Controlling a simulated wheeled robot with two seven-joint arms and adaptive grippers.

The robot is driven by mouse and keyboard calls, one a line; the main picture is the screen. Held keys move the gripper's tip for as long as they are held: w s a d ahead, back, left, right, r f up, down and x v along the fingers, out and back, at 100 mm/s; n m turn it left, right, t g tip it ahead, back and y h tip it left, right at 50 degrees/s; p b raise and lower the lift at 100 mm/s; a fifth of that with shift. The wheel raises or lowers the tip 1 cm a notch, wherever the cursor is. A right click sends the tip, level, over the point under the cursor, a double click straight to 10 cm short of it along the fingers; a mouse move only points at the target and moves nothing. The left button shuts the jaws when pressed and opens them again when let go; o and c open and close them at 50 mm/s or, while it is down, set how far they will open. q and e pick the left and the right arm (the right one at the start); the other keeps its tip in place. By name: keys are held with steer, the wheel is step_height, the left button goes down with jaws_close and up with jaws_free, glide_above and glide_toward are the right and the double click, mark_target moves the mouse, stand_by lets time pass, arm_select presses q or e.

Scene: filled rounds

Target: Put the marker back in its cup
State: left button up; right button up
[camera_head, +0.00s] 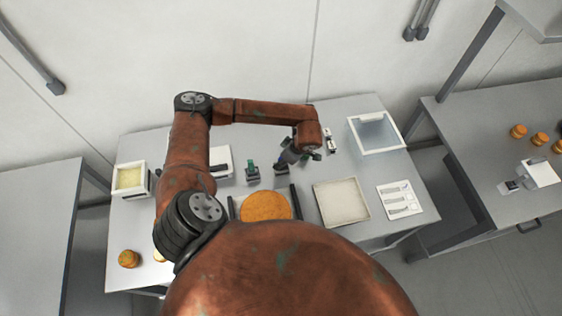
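One of my arms comes in from the left and reaches over the middle table, with my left gripper (281,164) near the table's middle. The gripper is small and partly hidden by its own wrist, so I cannot tell whether its fingers are open or shut, or whether they hold anything. Just left of it stands a small dark holder with a green top (252,169); I cannot tell whether it is the cup. I cannot make out the marker for sure. My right gripper is not in view.
On the table are a round orange board (265,206) between dark bars, a pale square tray (341,202), a clear-topped bin (376,133), a white card with grey shapes (400,201) and a yellow-filled box (130,180). Orange rounds (129,259) lie front left. Another table stands right.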

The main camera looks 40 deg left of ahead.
arm_select(q)
steer(key=b+v, duration=0.2)
steer(key=v, duration=0.9)
steer(key=shift+b, duration=0.35)
steer(key=shift+r, duration=0.1)
